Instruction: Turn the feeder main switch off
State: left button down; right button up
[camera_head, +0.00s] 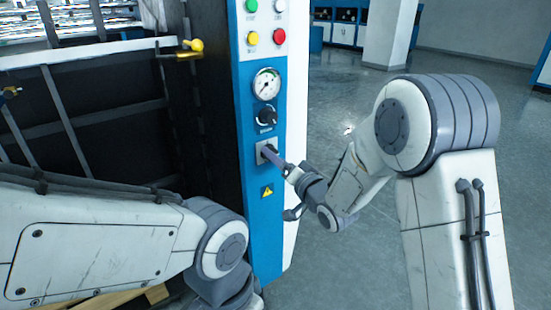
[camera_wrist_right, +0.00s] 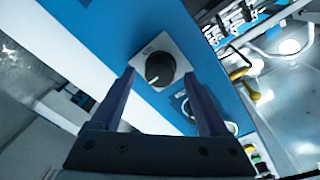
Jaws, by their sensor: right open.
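The feeder main switch is a black rotary knob on a grey square plate (camera_head: 261,158), low on the blue panel front. In the right wrist view the black knob (camera_wrist_right: 160,68) shows whole, with a white mark pointing to the lower left. My right gripper (camera_head: 274,156) reaches the switch from the right and partly covers it in the head view. In the right wrist view its two fingers (camera_wrist_right: 160,82) are open, one on each side of the knob, with gaps visible. I cannot tell how deep the fingertips reach around it. My left gripper is out of sight.
Above the switch are a black selector knob (camera_head: 266,116), a round gauge (camera_head: 266,84) and several coloured buttons (camera_head: 252,38). A yellow warning label (camera_head: 267,191) is below. A dark machine frame (camera_head: 100,110) with a brass-coloured fitting (camera_head: 192,47) stands left. Open floor (camera_head: 330,100) lies right.

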jog(key=shift+w+a, duration=0.3)
jog(key=shift+w, duration=0.15)
grip_shut()
